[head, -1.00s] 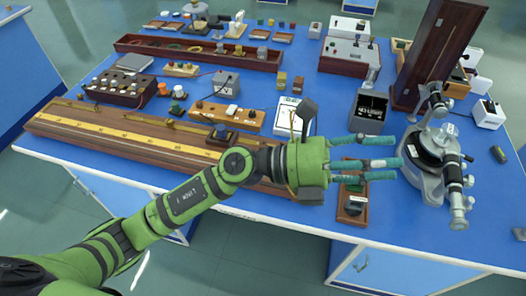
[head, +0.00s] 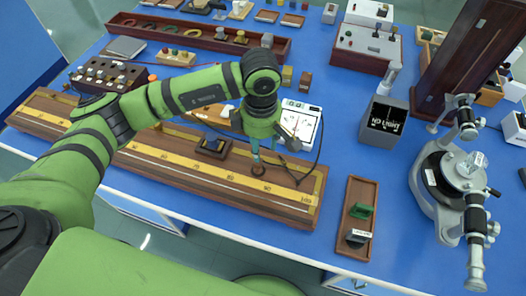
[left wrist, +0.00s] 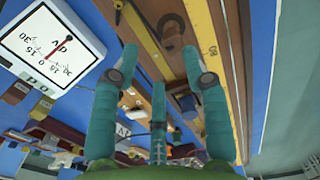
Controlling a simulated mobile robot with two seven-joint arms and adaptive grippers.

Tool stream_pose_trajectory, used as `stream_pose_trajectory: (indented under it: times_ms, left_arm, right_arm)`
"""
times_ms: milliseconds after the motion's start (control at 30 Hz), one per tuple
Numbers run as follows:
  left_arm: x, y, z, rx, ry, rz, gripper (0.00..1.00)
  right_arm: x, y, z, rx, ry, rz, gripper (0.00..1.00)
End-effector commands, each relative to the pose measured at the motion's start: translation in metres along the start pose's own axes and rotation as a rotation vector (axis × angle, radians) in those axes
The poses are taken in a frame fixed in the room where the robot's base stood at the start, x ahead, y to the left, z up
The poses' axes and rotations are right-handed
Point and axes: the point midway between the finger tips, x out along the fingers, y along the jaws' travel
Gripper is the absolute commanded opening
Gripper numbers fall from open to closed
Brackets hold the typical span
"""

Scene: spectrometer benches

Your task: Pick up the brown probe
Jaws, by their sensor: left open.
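A small dark brown round piece (head: 258,171), which looks like the probe, is on the long wooden board with yellow scales (head: 210,182). In the left wrist view a brown ring-like piece (left wrist: 172,24) shows at the top centre, beyond the fingertips. My left gripper (head: 256,158) points down over the board, close to this piece. Its fingers (left wrist: 158,65) are spread in the left wrist view with nothing between them. I cannot tell whether a fingertip touches the piece. My right gripper is not in view.
A white meter (head: 298,120) with a dark cable stands behind the gripper. A small block (head: 213,146) sits on the board to the left. A wooden tray (head: 357,218) and a metal spectrometer (head: 455,185) stand to the right, with bare blue bench between.

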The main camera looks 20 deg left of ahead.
Motion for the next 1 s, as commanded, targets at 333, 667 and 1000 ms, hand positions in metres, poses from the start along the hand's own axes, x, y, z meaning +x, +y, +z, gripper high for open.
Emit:
stream_pose_trajectory:
  times_ms: [333, 667, 1000]
  left_arm:
    - [0.039, -0.009, -0.004, -0.001, 0.0, -0.008, 0.46]
    - [0.066, -0.007, -0.004, 0.001, -0.003, -0.001, 0.46]
    - [0.066, -0.007, -0.003, 0.001, -0.003, -0.002, 0.0]
  right_arm:
    - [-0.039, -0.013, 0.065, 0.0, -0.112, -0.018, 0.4]
    - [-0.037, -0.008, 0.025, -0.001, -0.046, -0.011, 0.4]
    - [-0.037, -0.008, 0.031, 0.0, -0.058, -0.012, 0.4]
